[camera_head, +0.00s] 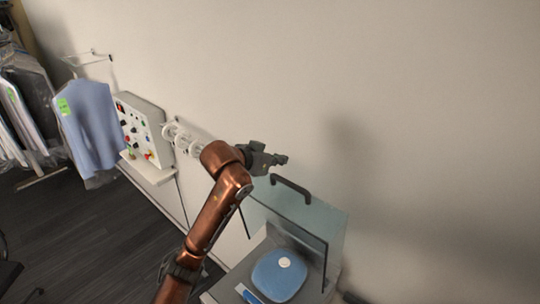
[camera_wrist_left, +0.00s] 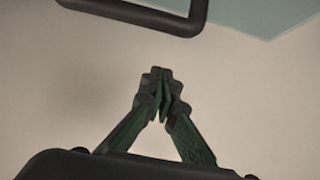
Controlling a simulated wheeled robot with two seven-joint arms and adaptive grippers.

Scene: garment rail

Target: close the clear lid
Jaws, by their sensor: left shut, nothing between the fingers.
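The clear lid (camera_head: 318,222) stands raised over a grey base, its glassy panels see-through. Its dark handle (camera_head: 291,188) sits on the upper edge. My left gripper (camera_head: 284,159) is shut and empty, just above and left of the handle, and appears apart from it. In the left wrist view, the fingertips (camera_wrist_left: 160,75) meet, with the handle (camera_wrist_left: 150,18) and a corner of the clear lid (camera_wrist_left: 265,14) beyond them at the top. Under the lid a blue round-cornered piece (camera_head: 280,275) with a white disc lies on the base. My right gripper is out of view.
A control panel (camera_head: 140,130) with coloured knobs stands on a white ledge at left. A blue shirt (camera_head: 90,128) hangs from a wall hook. More garments (camera_head: 22,110) hang at far left. A plain wall (camera_head: 420,110) rises behind the lid.

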